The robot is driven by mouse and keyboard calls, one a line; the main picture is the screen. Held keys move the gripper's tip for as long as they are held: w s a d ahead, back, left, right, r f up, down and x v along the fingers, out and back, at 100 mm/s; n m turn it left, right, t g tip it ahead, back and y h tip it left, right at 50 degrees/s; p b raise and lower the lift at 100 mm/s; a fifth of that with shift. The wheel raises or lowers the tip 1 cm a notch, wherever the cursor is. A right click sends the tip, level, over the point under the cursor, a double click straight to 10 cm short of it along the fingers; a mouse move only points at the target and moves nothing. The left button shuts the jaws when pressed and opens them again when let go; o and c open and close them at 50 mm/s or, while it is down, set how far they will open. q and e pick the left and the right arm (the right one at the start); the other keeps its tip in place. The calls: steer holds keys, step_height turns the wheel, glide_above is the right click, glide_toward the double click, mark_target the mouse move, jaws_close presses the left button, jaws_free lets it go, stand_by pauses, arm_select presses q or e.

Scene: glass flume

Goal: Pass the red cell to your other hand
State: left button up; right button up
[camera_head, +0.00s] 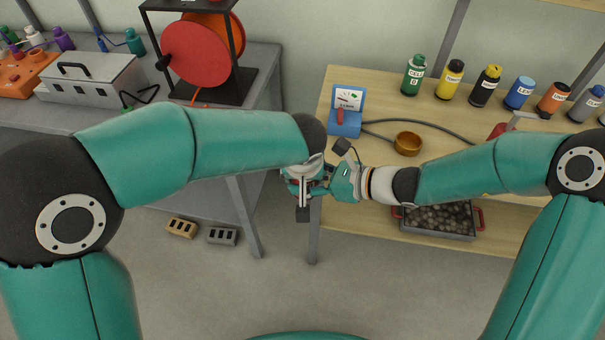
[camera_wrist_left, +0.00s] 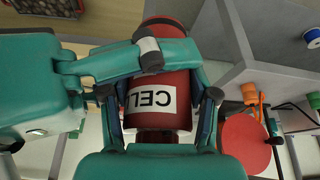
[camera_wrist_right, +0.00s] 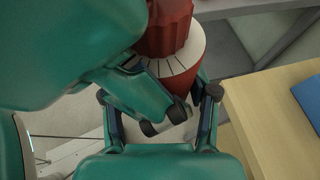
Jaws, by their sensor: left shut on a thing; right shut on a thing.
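The red cell (camera_wrist_left: 170,85) is a red cylinder with a white label reading CELL in the left wrist view. My left gripper (camera_wrist_left: 156,96) is shut on it, with a finger on each side. My right gripper (camera_wrist_right: 159,95) is also shut on the cell, whose red ribbed part and pale marked ring (camera_wrist_right: 172,68) show in the right wrist view. The two grippers meet over the gap between the benches in the head view, left gripper (camera_head: 304,187) and right gripper (camera_head: 333,184) close together. There the cell is mostly hidden by the grippers.
A wooden bench (camera_head: 345,88) on the right bears a blue device (camera_head: 346,122), a brass bowl (camera_head: 407,144) and several labelled bottles. A grey tray of stones (camera_head: 437,219) is on the lower shelf. A grey bench (camera_head: 262,85) on the left bears a red reel (camera_head: 197,60).

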steer(key=o, duration=1.3)
steer(key=shift+d, duration=0.1)
steer(key=shift+o, duration=0.2)
steer(key=shift+d, duration=0.1)
steer(key=v, duration=1.1)
steer(key=s+d+f+n+g+h, duration=0.25)
steer(key=d+f+n+h, duration=0.4)
steer(key=f, duration=0.55)
steer(key=s+d+f+n+h, duration=0.2)
steer(key=s+f+n+h, duration=0.15)
steer(key=f+n, duration=0.45)
steer(key=s+a+f+n+g+y, duration=0.2)
steer(key=s+a+f+n, duration=0.4)
steer(key=s+a+f, duration=0.2)
step_height(320, 180, down, 3)
steer(key=shift+s+r+n+g, duration=0.1)
steer(key=shift+s+n+g, duration=0.25)
steer(key=shift+s, duration=0.25)
steer(key=shift+a, duration=0.15)
